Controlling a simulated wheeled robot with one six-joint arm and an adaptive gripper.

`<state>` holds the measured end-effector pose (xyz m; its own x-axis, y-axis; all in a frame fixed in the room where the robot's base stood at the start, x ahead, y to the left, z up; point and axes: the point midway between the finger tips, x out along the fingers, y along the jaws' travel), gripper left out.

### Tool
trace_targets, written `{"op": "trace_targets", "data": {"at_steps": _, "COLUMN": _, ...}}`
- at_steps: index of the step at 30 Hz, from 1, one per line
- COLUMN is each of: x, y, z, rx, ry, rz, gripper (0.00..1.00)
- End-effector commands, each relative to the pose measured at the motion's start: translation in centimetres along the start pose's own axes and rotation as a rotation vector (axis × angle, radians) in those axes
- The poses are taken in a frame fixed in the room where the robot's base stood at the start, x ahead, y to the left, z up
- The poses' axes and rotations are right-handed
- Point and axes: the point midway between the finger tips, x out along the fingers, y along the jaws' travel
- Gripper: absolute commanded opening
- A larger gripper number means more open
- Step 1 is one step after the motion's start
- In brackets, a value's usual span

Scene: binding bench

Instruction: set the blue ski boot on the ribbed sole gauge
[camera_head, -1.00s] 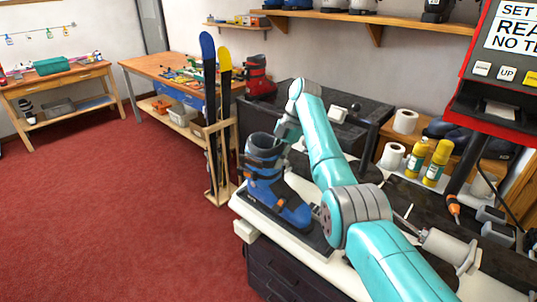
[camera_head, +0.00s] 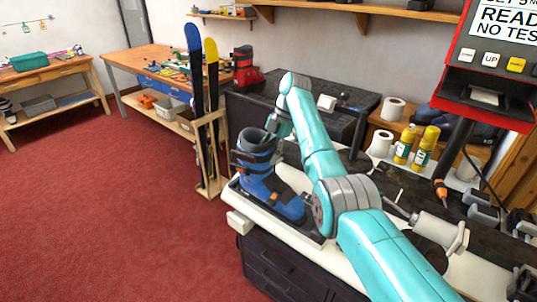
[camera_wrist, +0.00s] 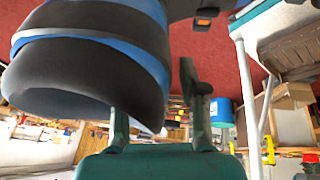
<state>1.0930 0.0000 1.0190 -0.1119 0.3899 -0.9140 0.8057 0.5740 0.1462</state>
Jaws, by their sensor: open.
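The blue ski boot (camera_head: 262,182), with a dark cuff and orange buckles, stands upright near the left end of the white-topped bench. It rests on a dark flat plate (camera_head: 312,239), which looks like the sole gauge; I cannot make out its ribs. My gripper (camera_head: 277,138) is behind and to the right of the boot's cuff, partly hidden by it. In the wrist view the boot cuff (camera_wrist: 90,70) fills the upper left, and my gripper (camera_wrist: 157,108) is open with its fingers spread close to the cuff. I cannot tell if they touch it.
Skis in a wooden stand (camera_head: 208,110) are left of the bench. A red boot (camera_head: 245,68) stands behind them. Glue bottles (camera_head: 414,148), paper rolls (camera_head: 381,144) and a red display unit (camera_head: 490,60) are at the right. The red carpet (camera_head: 90,220) is open at the left.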

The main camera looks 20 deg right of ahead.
Motion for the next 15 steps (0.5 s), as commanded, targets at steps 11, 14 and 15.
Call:
{"op": "trace_targets", "data": {"at_steps": 11, "x": -5.5, "y": 0.1, "z": 0.0, "rx": 0.001, "ry": -0.001, "rz": 0.002, "gripper": 0.42}}
{"op": "trace_targets", "data": {"at_steps": 14, "x": -6.5, "y": 0.1, "z": 0.0, "rx": 0.001, "ry": -0.001, "rz": 0.001, "gripper": 0.42}}
{"op": "trace_targets", "data": {"at_steps": 15, "x": -6.8, "y": 0.1, "z": 0.0, "rx": 0.001, "ry": 0.0, "rz": 0.001, "gripper": 0.42}}
